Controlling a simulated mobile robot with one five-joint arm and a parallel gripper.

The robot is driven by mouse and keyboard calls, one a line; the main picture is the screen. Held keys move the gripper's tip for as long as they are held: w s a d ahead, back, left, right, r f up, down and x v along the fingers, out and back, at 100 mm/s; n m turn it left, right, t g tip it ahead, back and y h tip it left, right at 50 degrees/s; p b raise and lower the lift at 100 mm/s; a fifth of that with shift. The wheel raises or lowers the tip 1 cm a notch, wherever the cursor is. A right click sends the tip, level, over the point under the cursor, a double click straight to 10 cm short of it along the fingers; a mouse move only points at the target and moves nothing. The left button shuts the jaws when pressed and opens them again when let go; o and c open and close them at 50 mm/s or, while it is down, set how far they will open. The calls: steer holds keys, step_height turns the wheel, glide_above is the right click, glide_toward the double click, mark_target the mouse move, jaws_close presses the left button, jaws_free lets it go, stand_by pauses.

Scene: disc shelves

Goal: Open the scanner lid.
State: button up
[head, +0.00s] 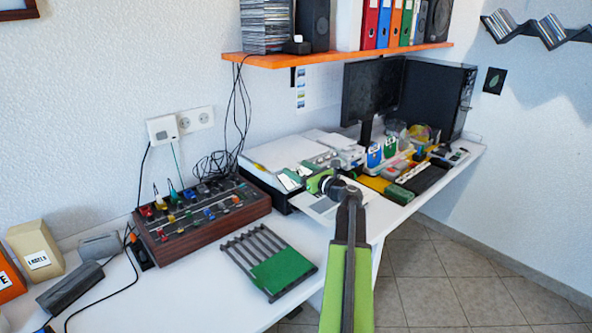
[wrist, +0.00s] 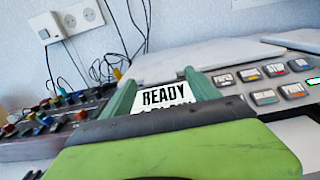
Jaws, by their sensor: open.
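The scanner is the white and dark machine left of the monitor, with its pale flat lid (head: 284,153) lying level on top. In the wrist view the lid (wrist: 205,57) is a white slab behind the front panel, and it looks shut. My gripper (head: 316,181) is at the scanner's front edge, near the panel. In the wrist view my gripper (wrist: 162,88) is open, its two green fingers on either side of a "READY" display (wrist: 164,96). Nothing shows held between the fingers. I cannot tell whether they touch the scanner.
Panel buttons (wrist: 264,97) lie right of the fingers. A wooden mixer box (head: 200,218) with coloured knobs stands left of the scanner. A slotted rack (head: 248,253) with a green plate lies in front. An orange shelf (head: 340,54) hangs above. Dark cables (head: 212,165) run behind the mixer.

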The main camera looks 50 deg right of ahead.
steer(key=shift+w, duration=0.45)
